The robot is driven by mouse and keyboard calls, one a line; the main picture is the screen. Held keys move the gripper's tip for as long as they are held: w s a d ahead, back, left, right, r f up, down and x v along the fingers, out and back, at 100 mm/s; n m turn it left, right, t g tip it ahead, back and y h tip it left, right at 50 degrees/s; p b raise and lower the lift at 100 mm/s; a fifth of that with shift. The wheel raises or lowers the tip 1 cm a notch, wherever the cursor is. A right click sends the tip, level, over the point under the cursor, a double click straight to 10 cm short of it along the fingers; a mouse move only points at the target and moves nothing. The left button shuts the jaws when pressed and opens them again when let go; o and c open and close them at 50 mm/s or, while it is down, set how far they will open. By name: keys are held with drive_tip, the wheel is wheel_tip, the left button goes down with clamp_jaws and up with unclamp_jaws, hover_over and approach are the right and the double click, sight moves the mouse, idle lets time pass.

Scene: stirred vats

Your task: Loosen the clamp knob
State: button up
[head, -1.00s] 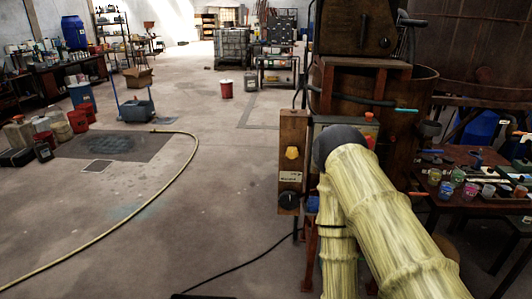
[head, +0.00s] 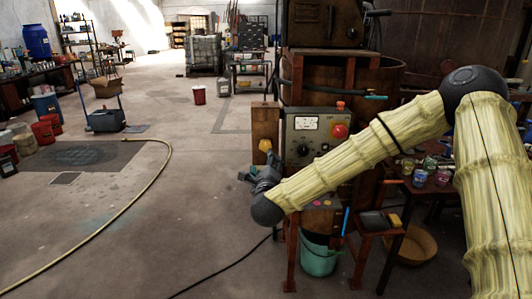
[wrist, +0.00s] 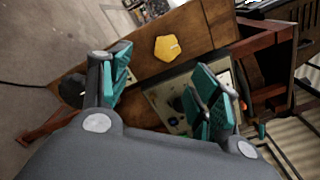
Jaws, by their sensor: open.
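A yellow lobed knob (head: 265,145), probably the clamp knob, sits on an upright wooden board (head: 263,118) left of the grey control panel. The wrist view shows the knob (wrist: 168,48) face-on against the wood. My gripper (head: 254,172) is just below and in front of it in the head view. In the wrist view its two teal-padded fingers (wrist: 160,82) are spread wide and empty. The knob shows between and beyond the fingertips, apart from them. A dark round knob (wrist: 72,91) on the same board is partly behind the left finger. The board's lower part is hidden in the head view.
The grey control panel (head: 305,128) with a dial and a red button (head: 339,131) stands close right of the board. A teal bucket (head: 318,258) is below. Right is a table with paint jars (head: 420,178). The floor to the left is open, with a hose (head: 135,198) across it.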

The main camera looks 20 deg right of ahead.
sight(266, 147)
drive_tip(key=shift+m, duration=0.3)
drive_tip(key=p+x, duration=0.1)
drive_tip(key=x, duration=0.2)
drive_tip(key=p+x, duration=0.1)
drive_tip(key=x, duration=0.3)
drive_tip(key=r+p+x, duration=0.1)
drive_tip(key=x, duration=0.3)
drive_tip(key=shift+d+p, duration=0.3)
